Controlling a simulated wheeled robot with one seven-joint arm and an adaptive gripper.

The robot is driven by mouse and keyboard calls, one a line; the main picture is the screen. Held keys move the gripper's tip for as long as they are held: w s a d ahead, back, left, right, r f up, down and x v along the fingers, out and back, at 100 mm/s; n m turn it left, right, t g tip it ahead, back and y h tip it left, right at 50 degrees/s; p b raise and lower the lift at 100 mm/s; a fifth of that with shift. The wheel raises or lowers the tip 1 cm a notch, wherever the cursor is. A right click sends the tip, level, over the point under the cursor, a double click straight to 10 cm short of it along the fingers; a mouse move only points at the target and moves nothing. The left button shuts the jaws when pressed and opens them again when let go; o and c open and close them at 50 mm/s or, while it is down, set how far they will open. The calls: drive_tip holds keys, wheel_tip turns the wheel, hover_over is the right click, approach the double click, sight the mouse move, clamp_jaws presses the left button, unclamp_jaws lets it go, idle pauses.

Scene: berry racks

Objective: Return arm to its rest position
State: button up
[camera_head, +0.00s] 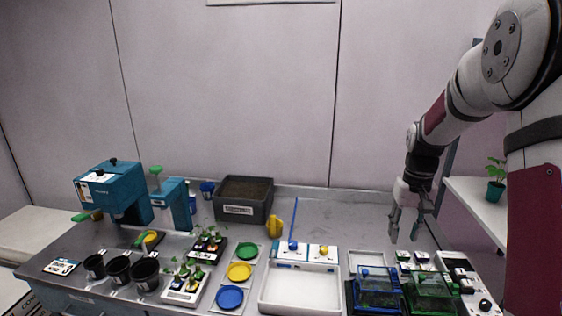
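My arm comes in from the upper right and hangs down over the right part of the grey metal bench (330,205). My gripper (411,236) points downward above the bench, behind the blue-framed and green-framed boxes. Its two fingers stand apart with a gap between them, and nothing shows in the gap. The gripper looks clear of the things around it, but its exact height above the bench is hard to tell.
Below it are the blue-framed box (378,279) and green-framed box (432,285). A white tray (300,307) lies left of them. A shelf (476,195) with a potted plant (496,180) stands at right. A soil bin (243,212) and teal machine (113,190) stand at left.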

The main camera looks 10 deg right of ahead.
drive_tip(key=s+a+r+n+t, duration=0.2)
drive_tip(key=s+a+r+t, duration=0.1)
drive_tip(key=s+a+r, duration=0.9)
drive_tip(key=s+a+r+t, duration=0.1)
drive_tip(key=s+a, duration=0.2)
drive_tip(key=s, duration=0.3)
drive_tip(key=s+a+r+n+t, duration=0.1)
drive_tip(key=s+a+r, duration=0.1)
drive_tip(key=s+a, duration=0.2)
drive_tip(key=s, duration=0.3)
drive_tip(key=shift+s+r+t, duration=0.15)
drive_tip(key=shift+r+t, duration=0.15)
